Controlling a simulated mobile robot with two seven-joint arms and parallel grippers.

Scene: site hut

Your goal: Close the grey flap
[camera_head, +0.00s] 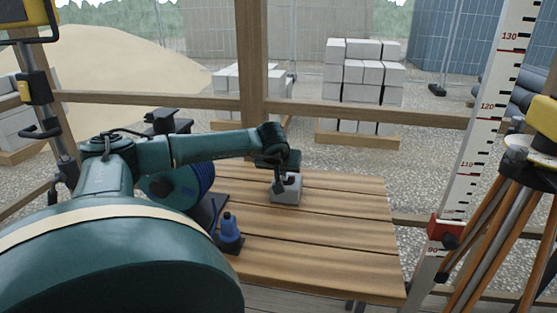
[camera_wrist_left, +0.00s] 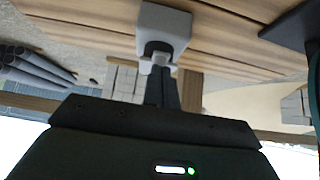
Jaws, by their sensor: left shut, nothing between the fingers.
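A small grey box (camera_head: 288,194) sits on the wooden table, towards its far edge. I take it for the thing with the grey flap, but in the head view my gripper covers part of it. In the left wrist view the box (camera_wrist_left: 165,20) shows a dark opening, with a small pale grey piece (camera_wrist_left: 160,58) at its edge; I cannot tell if this is the flap. My left gripper (camera_head: 281,187) is shut and empty, its fingertips (camera_wrist_left: 161,70) right at the box's opening. Whether they touch it is unclear. My right gripper is not in view.
The slatted table (camera_head: 330,240) is clear to the right and front of the box. A blue bottle-like object (camera_head: 229,230) and a blue reel (camera_head: 198,180) stand left of it. A tripod (camera_head: 500,220) and a measuring staff (camera_head: 480,130) stand at the right.

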